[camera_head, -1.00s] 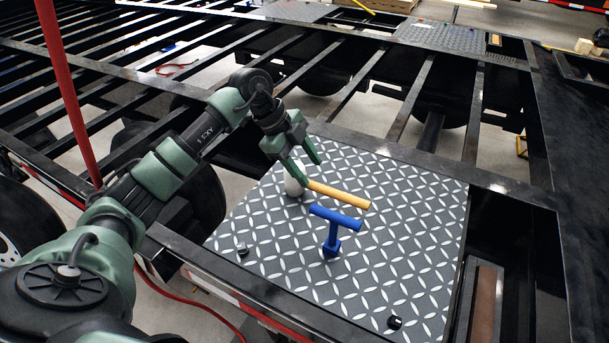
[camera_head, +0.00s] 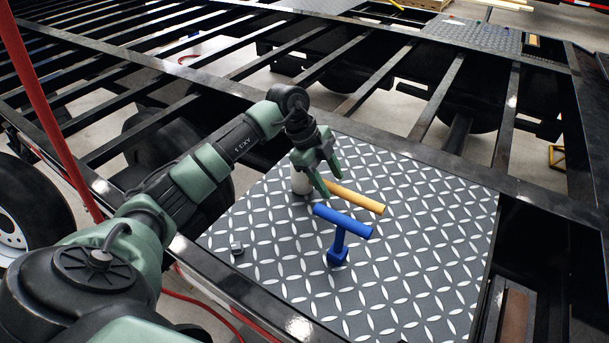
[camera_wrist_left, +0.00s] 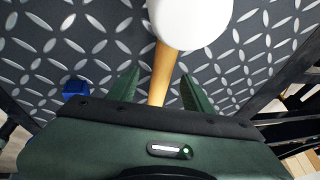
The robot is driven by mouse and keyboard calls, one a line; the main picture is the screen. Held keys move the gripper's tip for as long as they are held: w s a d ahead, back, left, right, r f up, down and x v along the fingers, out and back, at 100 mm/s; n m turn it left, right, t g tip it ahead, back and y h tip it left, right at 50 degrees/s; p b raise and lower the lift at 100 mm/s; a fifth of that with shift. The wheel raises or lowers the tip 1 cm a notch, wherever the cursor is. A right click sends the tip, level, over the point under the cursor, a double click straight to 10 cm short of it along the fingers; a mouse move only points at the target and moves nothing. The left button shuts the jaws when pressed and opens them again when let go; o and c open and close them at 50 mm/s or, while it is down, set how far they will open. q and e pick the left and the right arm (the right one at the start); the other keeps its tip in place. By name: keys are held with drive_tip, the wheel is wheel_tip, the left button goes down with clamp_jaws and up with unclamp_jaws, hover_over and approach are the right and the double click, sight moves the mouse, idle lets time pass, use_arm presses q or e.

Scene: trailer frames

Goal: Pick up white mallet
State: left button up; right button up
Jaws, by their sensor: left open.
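The white mallet lies on the diamond-plate panel, with its white head (camera_head: 301,182) at the left and its tan handle (camera_head: 358,198) pointing right. In the left wrist view the white head (camera_wrist_left: 191,22) is at the top and the handle (camera_wrist_left: 162,75) runs down from it. My left gripper (camera_head: 331,184) is open at the handle, near the head. In the left wrist view its fingers (camera_wrist_left: 160,88) are on either side of the handle. Whether they touch it, I cannot tell. The gripper partly hides the mallet in the head view. My right gripper is not in view.
Black trailer beams with open gaps surround the panel. A red post (camera_head: 45,110) rises at the left.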

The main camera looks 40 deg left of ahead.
sight(335, 186)
use_arm(q)
drive_tip(key=x, duration=0.4)
drive_tip(key=shift+w+d+p, duration=0.1)
drive_tip(key=shift+w+p, duration=0.05)
drive_tip(key=shift+p, duration=0.25)
clamp_jaws()
drive_tip(key=shift+r, duration=0.15)
idle(0.8)
